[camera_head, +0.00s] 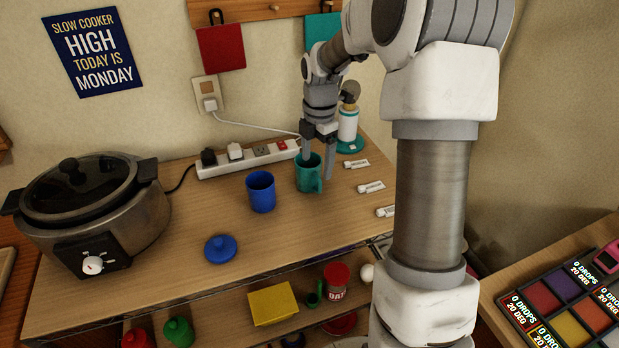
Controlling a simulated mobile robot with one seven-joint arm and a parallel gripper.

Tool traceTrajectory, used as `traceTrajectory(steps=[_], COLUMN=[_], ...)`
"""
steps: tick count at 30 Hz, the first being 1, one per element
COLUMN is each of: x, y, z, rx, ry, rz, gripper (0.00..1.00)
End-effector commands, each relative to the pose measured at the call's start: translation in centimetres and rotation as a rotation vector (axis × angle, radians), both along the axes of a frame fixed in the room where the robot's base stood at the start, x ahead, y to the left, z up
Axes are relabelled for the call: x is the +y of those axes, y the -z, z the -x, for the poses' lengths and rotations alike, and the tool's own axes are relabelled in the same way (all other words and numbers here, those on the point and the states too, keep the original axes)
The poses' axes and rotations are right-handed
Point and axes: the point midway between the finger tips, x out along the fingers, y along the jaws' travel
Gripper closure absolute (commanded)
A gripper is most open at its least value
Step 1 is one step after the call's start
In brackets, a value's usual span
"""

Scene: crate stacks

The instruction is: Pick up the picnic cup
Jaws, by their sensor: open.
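Two cups stand upright on the wooden counter. A teal cup with a handle (309,178) stands below my gripper (317,165), and a plain blue cup (261,192) stands to its left. Nothing readable marks either one as the picnic cup. My gripper points down and is open. Its left finger overlaps the teal cup's mouth and its right finger shows at the cup's right side. I cannot tell whether either finger touches the cup.
A slow cooker (85,205) fills the counter's left end. A power strip (247,160) lies behind the cups. A blue lid (220,248) lies in front. White label cards (371,187) lie to the right. A bottle (348,125) stands behind my gripper.

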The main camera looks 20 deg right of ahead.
Motion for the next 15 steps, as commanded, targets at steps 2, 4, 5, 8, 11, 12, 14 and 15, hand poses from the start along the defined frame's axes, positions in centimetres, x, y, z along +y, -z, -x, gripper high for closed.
traceTrajectory(steps=[2,4,5,8,11,12,14,15], x=[0.1,0.1,0.0,0.0,0.0,0.0,0.1,0.1], y=[1.7,2.6,2.9,3.5,4.1,4.6,5.6,6.2], z=[0.0,-0.1,-0.1,-0.1,-0.1,-0.1,-0.2,-0.2], rx=[0.005,0.002,0.002,0.001,0.001,0.003,0.003,0.004], ry=[0.0,0.001,0.002,0.002,0.002,0.001,0.0,0.0], rz=[-0.002,0.0,0.0,0.0,0.0,0.0,-0.001,-0.001], gripper=[0.12,0.12,0.12,0.12,0.12,0.12,0.12,0.12])
